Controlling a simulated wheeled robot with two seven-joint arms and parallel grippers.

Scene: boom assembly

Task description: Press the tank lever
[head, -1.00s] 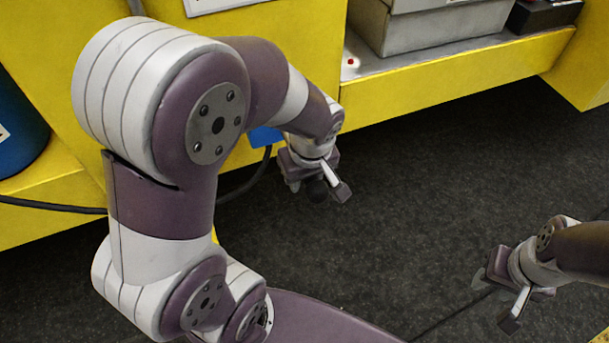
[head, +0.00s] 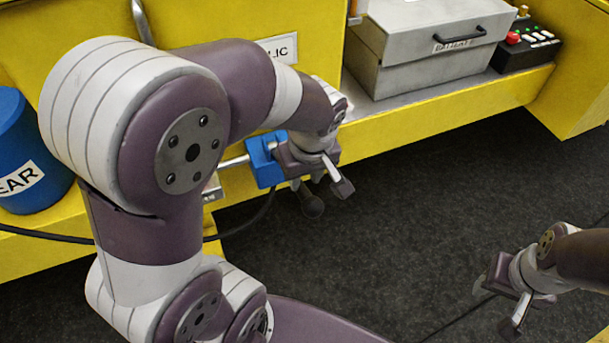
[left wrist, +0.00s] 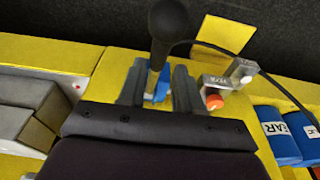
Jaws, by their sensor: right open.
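The tank lever has a round black knob, which shows in the left wrist view (left wrist: 168,20) just past my fingertips. In the head view the knob (head: 311,204) hangs just below my left gripper (head: 321,189). A pale shaft runs back from the knob between the two fingers, with a visible gap beside it. A blue block (head: 264,160) sits right behind the gripper, at the end of a silver rod. The left fingers stand apart around the shaft; whether one touches it I cannot tell. My right gripper (head: 496,306) is open and empty over the dark floor, lower right.
The yellow machine (head: 440,112) runs across the back. A grey battery box (head: 430,65) and a black button panel (head: 527,45) stand on its ledge. A blue tank (head: 25,150) stands at left. A silver valve piece with an orange knob (left wrist: 214,102) is close beside the left fingers.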

